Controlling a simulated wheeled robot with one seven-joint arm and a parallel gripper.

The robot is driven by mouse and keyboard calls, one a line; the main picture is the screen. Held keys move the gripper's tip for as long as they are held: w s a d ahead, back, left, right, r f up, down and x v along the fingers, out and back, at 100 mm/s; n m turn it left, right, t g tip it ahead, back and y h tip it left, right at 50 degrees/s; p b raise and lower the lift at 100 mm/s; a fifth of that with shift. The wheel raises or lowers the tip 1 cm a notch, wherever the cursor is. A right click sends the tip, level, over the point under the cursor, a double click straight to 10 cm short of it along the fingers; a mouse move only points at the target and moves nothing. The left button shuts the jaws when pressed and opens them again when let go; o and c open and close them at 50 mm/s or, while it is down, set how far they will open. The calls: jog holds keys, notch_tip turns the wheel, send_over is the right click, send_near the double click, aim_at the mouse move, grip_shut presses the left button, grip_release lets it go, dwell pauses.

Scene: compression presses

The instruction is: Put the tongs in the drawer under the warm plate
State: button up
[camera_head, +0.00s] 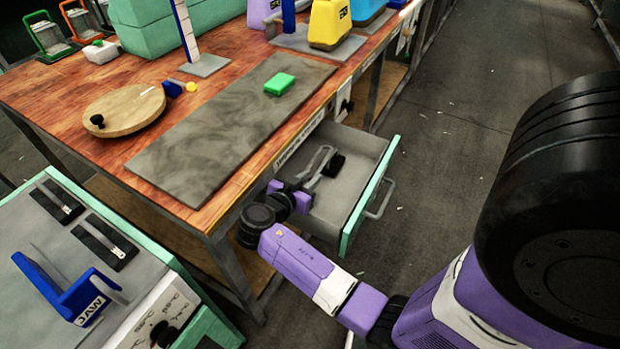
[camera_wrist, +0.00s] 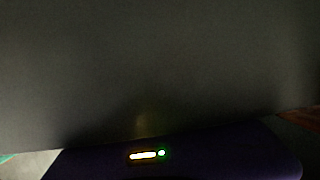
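The drawer (camera_head: 352,143) stands pulled open at the table's front edge, below the grey warm plate (camera_head: 215,140). It has a pale green front with a bar handle. The tongs (camera_head: 320,163) show as thin grey arms inside the drawer outline, with a small dark piece beside them. My gripper (camera_head: 303,190) reaches in over the drawer's left side, right by the tongs. Its fingers are too small and covered to tell whether they grip the tongs. In the wrist view a dark grey surface fills most of the picture, and neither fingers nor tongs can be made out.
A green block (camera_head: 279,84) lies on the plate. A round wooden board (camera_head: 125,110) lies left of it on the table (camera_head: 50,95). A machine with a blue bracket (camera_head: 70,290) stands at the lower left. The floor (camera_head: 450,130) right of the drawer is free.

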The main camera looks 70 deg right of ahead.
jog(key=shift+o, duration=0.6)
jog(key=shift+f, duration=0.15)
jog(key=shift+r+p, duration=0.45)
jog(key=shift+p, duration=0.05)
jog(key=v, duration=1.2)
jog(key=shift+r, duration=0.25)
